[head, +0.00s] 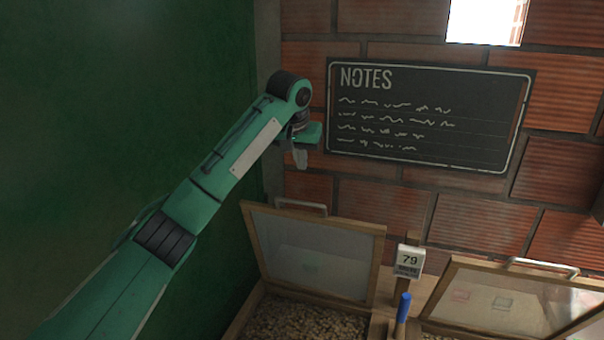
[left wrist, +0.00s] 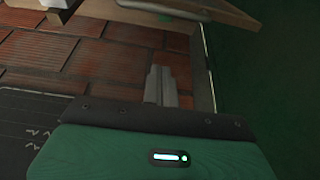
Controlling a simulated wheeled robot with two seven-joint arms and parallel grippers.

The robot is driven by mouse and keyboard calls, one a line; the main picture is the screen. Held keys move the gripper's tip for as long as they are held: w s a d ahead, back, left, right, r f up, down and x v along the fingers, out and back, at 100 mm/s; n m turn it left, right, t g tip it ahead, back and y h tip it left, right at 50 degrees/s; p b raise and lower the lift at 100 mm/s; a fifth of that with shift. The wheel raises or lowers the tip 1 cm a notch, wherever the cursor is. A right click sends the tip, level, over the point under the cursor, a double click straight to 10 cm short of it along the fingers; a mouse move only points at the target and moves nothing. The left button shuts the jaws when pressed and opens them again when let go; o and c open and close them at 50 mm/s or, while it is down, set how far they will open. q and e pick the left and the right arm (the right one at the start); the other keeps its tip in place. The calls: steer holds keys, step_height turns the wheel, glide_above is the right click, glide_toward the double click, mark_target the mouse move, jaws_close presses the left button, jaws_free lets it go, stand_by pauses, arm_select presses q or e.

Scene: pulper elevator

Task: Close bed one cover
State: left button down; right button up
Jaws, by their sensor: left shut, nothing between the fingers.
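Two wooden beds stand side by side low in the head view, each with a framed cover. The left bed's cover (head: 315,257) is raised nearly upright and leans back, with a metal handle (head: 301,207) on its top edge. The right bed's cover (head: 505,298) is also raised, tilted back. No label tells me which is bed one. My left gripper (head: 300,158) is shut and empty, above and behind the left cover's handle, apart from it. In the left wrist view its fingers (left wrist: 160,86) show together. My right gripper is not in view.
A green wall (head: 110,120) closes off the left side. A brick wall with a notes board (head: 425,115) stands behind. A meter reading 79 (head: 409,260) and a blue handle (head: 403,307) stand between the beds. Brown granular material (head: 300,322) fills the left bed.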

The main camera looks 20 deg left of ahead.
arm_select(q)
steer(key=p, duration=0.5)
glide_above(300, 211)
steer(key=w, duration=0.4)
step_height(300, 211, down, 8)
steer(key=s+p, duration=0.2)
steer(key=s, duration=0.2)
steer(key=shift+a+f, duration=0.1)
steer(key=shift+f, duration=0.2)
